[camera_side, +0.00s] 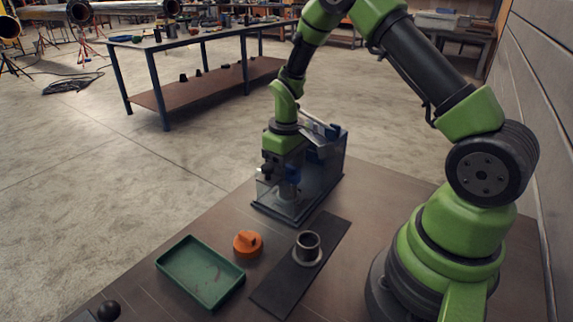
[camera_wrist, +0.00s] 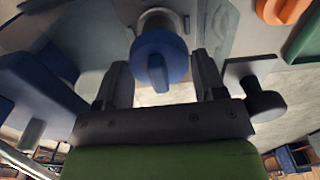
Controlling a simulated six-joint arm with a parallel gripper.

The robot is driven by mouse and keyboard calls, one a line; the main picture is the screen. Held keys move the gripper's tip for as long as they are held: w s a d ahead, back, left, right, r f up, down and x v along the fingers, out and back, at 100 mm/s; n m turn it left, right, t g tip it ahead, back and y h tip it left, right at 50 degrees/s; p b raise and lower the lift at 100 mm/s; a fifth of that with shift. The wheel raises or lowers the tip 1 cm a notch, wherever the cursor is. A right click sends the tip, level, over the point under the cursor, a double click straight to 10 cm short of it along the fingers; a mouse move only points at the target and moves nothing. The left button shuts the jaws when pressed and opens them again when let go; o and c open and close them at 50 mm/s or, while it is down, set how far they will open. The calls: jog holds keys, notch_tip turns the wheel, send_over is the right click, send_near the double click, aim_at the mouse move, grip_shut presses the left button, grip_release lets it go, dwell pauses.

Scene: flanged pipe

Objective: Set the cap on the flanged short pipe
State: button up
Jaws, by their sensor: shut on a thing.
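The flanged short pipe (camera_side: 307,246) stands upright and open-topped on a dark mat. My gripper (camera_side: 290,172) is well behind it, at the clear-walled stand, and is partly hidden there. In the wrist view my gripper (camera_wrist: 161,72) is shut on a round blue cap (camera_wrist: 160,58) with a raised ridge, a finger on each side. The blue cap also shows in the side view (camera_side: 292,173), above a greyish cylinder. I cannot tell if the cap touches it. An orange cap (camera_side: 247,243) with a ridge lies on the table left of the pipe; it also shows in the wrist view (camera_wrist: 283,9).
The clear-walled stand (camera_side: 318,195) surrounds my gripper closely. A green tray (camera_side: 179,281) lies at the left front. The dark mat (camera_side: 274,295) runs under the pipe. A black ball knob (camera_side: 108,311) is at the front edge. The table between pipe and tray is mostly clear.

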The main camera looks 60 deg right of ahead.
jog(key=shift+f, duration=0.7)
dwell(0.5)
jog(key=o, duration=1)
jog(key=shift+c, duration=0.2)
jog(key=shift+a, duration=0.15)
jog(key=shift+c, duration=0.2)
jog(key=shift+c, duration=1.4)
jog(key=shift+o, duration=0.2)
